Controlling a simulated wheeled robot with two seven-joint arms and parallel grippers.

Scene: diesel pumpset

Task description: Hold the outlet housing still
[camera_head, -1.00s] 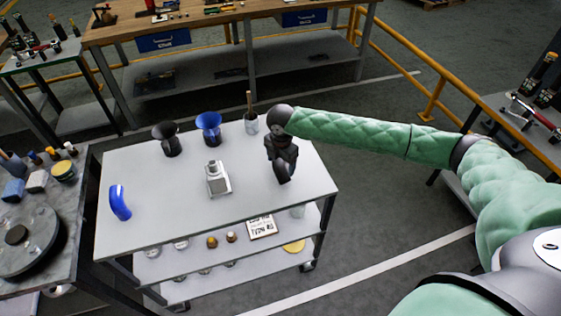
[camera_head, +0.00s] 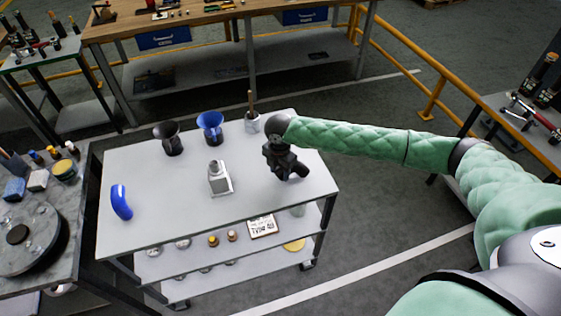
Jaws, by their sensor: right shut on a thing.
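My right gripper (camera_head: 290,168) is over the right part of the grey cart top. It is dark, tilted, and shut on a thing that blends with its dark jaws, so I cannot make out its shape. A pale grey block with a narrow neck (camera_head: 219,178) stands upright left of the gripper, apart from it. I cannot tell whether this block or the held thing is the outlet housing. My left gripper is not in view.
The cart (camera_head: 160,222) also carries a blue elbow piece (camera_head: 121,203), a black funnel (camera_head: 173,140), a blue funnel (camera_head: 210,128) and a cup with a brush (camera_head: 251,122). A lower shelf holds a card (camera_head: 262,226). The cart's front middle is clear.

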